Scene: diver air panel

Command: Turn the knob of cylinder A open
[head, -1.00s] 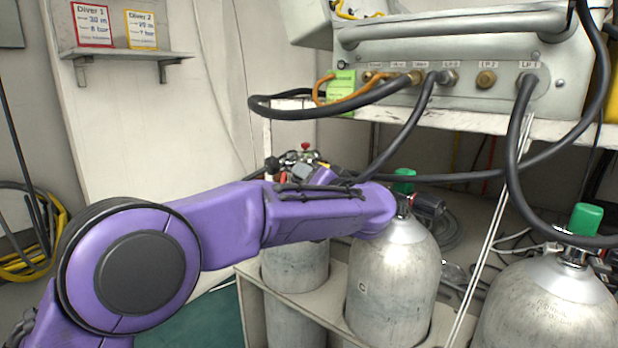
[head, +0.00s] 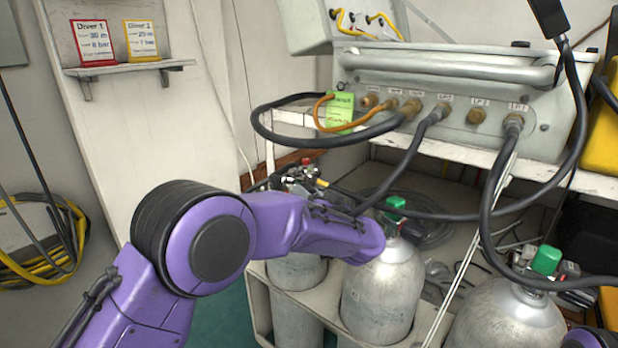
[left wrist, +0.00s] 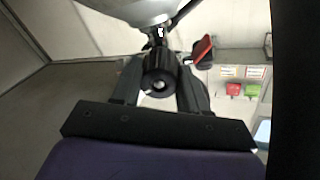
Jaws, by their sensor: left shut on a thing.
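My left gripper (left wrist: 159,72) is shut on a round black knob (left wrist: 158,84), with one finger on each side of it. A silver rounded body (left wrist: 140,10) shows just above the knob in the left wrist view. In the head view my purple left arm crosses in front of the cylinders and hides the gripper and the knob. The left cylinder (head: 297,270) stands behind the arm, with a red-topped fitting (head: 306,163) above it. No letter A is readable, so I cannot tell for certain which cylinder the held knob belongs to. My right gripper is not in view.
A middle cylinder (head: 382,295) and a right cylinder (head: 505,322) have green tops. The grey air panel (head: 450,95) sits above on a white shelf. Black hoses (head: 400,160) hang close over the cylinders. A red piece (left wrist: 202,48) is beside the gripper.

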